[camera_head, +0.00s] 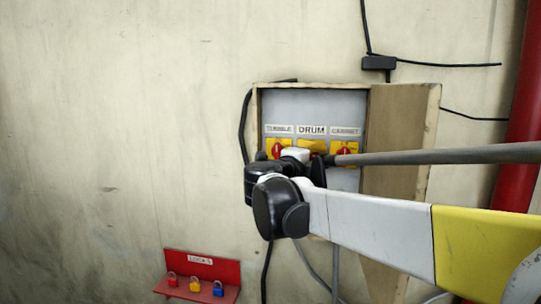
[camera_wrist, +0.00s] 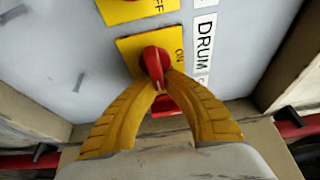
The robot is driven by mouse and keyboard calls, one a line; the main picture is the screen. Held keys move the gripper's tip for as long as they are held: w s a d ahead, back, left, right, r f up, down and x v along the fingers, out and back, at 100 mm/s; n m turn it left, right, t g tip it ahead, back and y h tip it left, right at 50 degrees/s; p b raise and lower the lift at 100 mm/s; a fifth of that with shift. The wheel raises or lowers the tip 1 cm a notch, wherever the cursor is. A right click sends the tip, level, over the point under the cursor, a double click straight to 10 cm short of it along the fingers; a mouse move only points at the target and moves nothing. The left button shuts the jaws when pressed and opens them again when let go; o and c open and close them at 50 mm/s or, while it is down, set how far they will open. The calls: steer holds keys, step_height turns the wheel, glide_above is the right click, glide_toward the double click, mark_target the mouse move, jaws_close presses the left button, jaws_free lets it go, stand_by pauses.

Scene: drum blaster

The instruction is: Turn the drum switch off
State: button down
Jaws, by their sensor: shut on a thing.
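The drum switch is a red knob (camera_wrist: 154,60) on a yellow plate (camera_wrist: 126,46), next to the DRUM label (camera_wrist: 205,45) in the wrist view. The word ON shows on the plate beside the knob. My gripper (camera_wrist: 160,82) has its two yellow fingers closed on the knob from both sides. Part of the knob is hidden between the fingers, and I cannot tell its exact angle. In the head view the DRUM label (camera_head: 312,130) shows above my wrist, which covers most of the switch.
Similar red switches sit left (camera_head: 277,150) and right (camera_head: 345,149) of it in the open grey panel box (camera_head: 315,102). The box's brown door (camera_head: 398,140) stands at the right. A red shelf (camera_head: 203,268) with small padlocks is lower left. A red pipe (camera_head: 525,110) runs at far right.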

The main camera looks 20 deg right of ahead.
steer(key=c, duration=1.5)
jaws_free()
steer(key=shift+d, duration=0.1)
steer(key=shift+o, duration=0.2)
steer(key=v, duration=1.2)
